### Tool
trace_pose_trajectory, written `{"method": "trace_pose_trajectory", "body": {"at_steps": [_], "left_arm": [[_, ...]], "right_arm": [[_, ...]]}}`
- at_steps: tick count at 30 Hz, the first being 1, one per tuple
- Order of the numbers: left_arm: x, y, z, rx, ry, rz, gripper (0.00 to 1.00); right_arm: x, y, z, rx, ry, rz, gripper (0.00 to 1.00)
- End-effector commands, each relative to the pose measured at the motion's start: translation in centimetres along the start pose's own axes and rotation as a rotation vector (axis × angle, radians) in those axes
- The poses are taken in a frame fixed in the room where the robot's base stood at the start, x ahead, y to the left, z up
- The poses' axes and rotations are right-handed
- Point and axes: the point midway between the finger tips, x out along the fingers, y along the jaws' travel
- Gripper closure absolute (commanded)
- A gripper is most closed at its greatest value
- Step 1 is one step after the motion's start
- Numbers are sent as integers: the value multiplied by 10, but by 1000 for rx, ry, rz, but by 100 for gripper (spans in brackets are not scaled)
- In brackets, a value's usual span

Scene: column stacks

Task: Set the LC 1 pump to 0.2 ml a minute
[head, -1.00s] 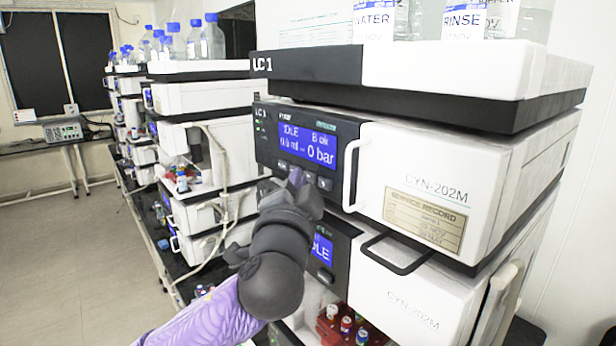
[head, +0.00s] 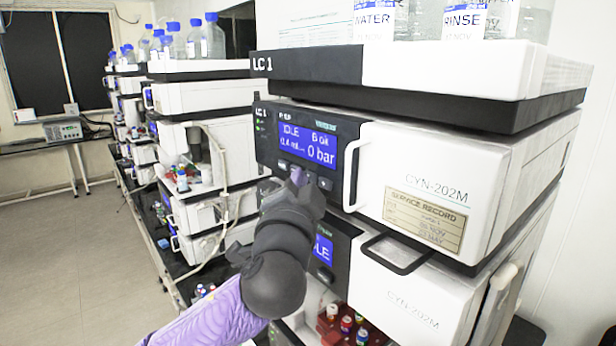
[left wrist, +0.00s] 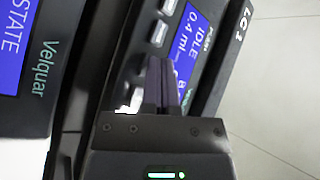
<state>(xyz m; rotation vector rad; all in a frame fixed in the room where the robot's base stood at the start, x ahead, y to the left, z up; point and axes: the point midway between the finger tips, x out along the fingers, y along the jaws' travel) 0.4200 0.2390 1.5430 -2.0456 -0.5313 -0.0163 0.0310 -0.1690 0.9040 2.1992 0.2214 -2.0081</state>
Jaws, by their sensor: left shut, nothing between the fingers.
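The LC 1 pump (head: 265,135) is the black-fronted unit below the top tray marked LC 1. Its blue display (head: 306,147) reads IDLE, 0 bar and a flow of about 0.4 ml; the 0.4 ml shows clearly on the display in the left wrist view (left wrist: 190,45). A row of grey buttons (left wrist: 158,33) runs beside the display. My left gripper (head: 298,178) is shut and empty, its fingertips at the button row under the display. In the left wrist view the fingertips (left wrist: 162,72) hide part of the row. I cannot tell whether they touch a button. My right gripper is not in view.
A white door handle (head: 350,175) sticks out right of the display. A black handle (head: 398,262) is on the unit below, which has its own blue display (head: 323,249). Bottles (head: 375,20) stand on top. Other stacks (head: 205,97) stand to the left; floor there is clear.

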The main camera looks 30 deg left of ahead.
Motion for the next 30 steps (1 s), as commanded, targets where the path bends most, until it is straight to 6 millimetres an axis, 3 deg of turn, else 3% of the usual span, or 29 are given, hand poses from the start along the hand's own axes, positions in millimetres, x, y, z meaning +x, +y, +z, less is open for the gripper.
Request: {"method": "trace_pose_trajectory", "body": {"at_steps": [16,30], "left_arm": [[-11,-8,8,1,-1,-1,100],[-42,-29,31,1,-1,0,100]], "right_arm": [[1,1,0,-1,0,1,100],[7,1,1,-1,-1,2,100]]}}
